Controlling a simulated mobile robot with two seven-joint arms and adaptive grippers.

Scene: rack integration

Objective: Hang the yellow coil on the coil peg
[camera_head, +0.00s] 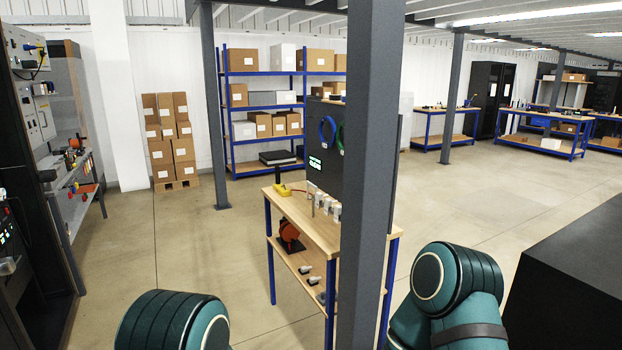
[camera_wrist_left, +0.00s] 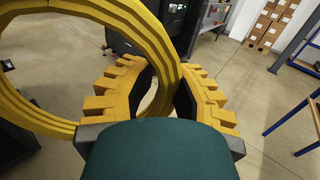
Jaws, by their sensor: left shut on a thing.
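In the left wrist view the yellow coil (camera_wrist_left: 150,28) is a large ribbed ring that fills the upper left of the picture. My left gripper (camera_wrist_left: 161,72) is shut on the ring's right side, with one ridged finger on each side of it. The coil's top and left edges run out of the picture. In the head view neither the yellow coil nor either gripper shows. I cannot make out a free coil peg.
A grey post (camera_head: 366,190) stands close in front of the wooden workbench (camera_head: 300,215) and hides part of it and the panel. A tool rack (camera_head: 75,165) stands at the left, and a black block (camera_head: 575,270) at the right. The floor (camera_head: 180,235) left of the bench is clear.

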